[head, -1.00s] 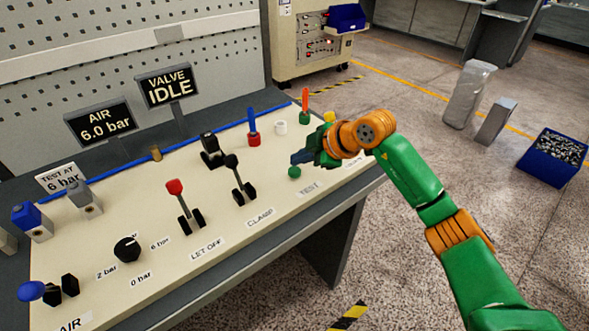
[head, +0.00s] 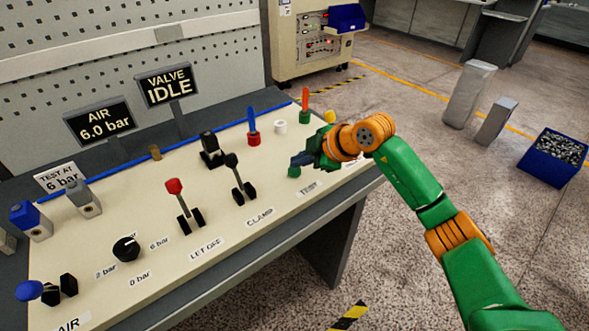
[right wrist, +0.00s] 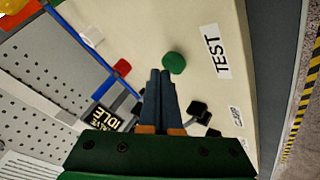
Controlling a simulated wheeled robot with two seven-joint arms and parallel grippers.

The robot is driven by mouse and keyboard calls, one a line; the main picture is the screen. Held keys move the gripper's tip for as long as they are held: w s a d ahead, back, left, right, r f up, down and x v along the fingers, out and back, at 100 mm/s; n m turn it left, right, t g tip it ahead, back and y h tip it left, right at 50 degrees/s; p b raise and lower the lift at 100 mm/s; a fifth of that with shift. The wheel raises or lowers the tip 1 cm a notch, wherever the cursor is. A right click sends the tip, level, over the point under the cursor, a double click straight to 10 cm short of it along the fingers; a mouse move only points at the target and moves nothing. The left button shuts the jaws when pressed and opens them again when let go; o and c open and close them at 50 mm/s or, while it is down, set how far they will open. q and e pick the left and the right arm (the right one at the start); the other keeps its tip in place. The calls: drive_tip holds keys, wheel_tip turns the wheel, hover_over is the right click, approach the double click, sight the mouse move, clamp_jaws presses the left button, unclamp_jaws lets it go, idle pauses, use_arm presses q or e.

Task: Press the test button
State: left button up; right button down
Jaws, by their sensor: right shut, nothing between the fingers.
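The green test button (head: 294,171) sits on the cream panel behind the TEST label (head: 308,189). In the right wrist view the round green button (right wrist: 174,63) is just beyond the fingertips, a little to their right, beside the TEST label (right wrist: 215,52). My right gripper (head: 297,160) is shut and empty, its fingers over the panel by the button. In the right wrist view its fingertips (right wrist: 161,72) lie close together. Whether they touch the button cannot be told. My left gripper is not in view.
The clamp lever (head: 238,182) and the red-knobbed let-off lever (head: 180,205) stand left of the button. A red-based blue spindle (head: 253,128) and a white cup (head: 280,127) stand behind. Signs read AIR 6.0 bar (head: 101,122) and VALVE IDLE (head: 168,86).

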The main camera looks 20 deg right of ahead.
sight(299, 171)
drive_tip(key=shift+f+b, duration=0.3)
drive_tip(key=shift+f, duration=0.15)
idle(0.6)
drive_tip(key=shift+r+p, duration=0.9)
drive_tip(key=shift+p, duration=0.05)
drive_tip(key=shift+r, duration=0.1)
wheel_tip(299, 171, up, 5)
drive_tip(key=p, duration=0.5)
idle(0.4)
